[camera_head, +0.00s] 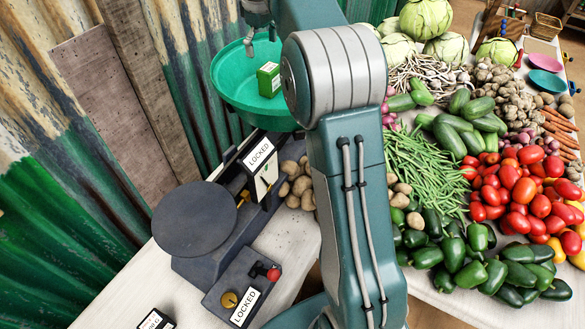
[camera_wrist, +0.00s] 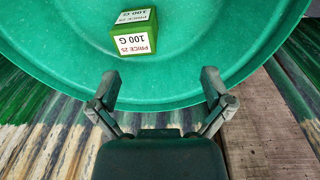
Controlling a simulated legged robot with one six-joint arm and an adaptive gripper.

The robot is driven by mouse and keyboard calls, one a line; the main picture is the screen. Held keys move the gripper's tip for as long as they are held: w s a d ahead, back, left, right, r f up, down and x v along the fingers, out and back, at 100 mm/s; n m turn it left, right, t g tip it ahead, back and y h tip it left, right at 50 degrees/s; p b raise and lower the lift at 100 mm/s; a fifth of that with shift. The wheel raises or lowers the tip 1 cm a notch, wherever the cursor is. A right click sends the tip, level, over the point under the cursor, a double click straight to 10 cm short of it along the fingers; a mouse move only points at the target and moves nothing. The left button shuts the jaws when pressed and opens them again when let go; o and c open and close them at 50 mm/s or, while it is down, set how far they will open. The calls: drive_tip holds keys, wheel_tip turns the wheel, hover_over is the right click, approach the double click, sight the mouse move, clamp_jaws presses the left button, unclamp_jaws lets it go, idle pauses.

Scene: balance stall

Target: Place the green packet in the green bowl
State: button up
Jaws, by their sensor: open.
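The green packet (camera_head: 268,79), a small box with a white label, rests inside the green bowl (camera_head: 228,78) of the balance. In the wrist view the packet (camera_wrist: 134,38) shows "PRICE 25 100 G" on its label and lies on the floor of the bowl (camera_wrist: 70,62). My gripper (camera_wrist: 162,88) is open and empty, its two fingers spread at the bowl's near rim in that view, apart from the packet. In the head view only part of my gripper shows at the top, above the bowl. My arm hides the bowl's right side.
The balance has a dark round plate (camera_head: 194,219) and a label reading "LOCKED" (camera_head: 260,154). A control box with a red knob (camera_head: 273,274) stands in front. Potatoes (camera_head: 297,184) lie beside the balance. Tomatoes (camera_head: 520,195) and other vegetables fill the right. A corrugated wall stands at left.

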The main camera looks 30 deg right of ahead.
drive_tip(key=s+a+r+m+t, duration=0.1)
drive_tip(key=s+a+r+m, duration=0.15)
drive_tip(key=s, duration=0.65)
drive_tip(key=s+a+r+m+t, duration=0.1)
drive_tip(key=s+a+t, duration=0.15)
drive_tip(key=s, duration=0.65)
drive_tip(key=s+a+f+m, duration=0.1)
drive_tip(key=s+f, duration=0.3)
drive_tip(key=s, duration=0.4)
drive_tip(key=s+a+f+m+t, duration=0.1)
drive_tip(key=s+f, duration=0.4)
drive_tip(key=s, duration=0.3)
drive_tip(key=shift+s+a, duration=0.35)
drive_tip(key=shift+a, duration=0.05)
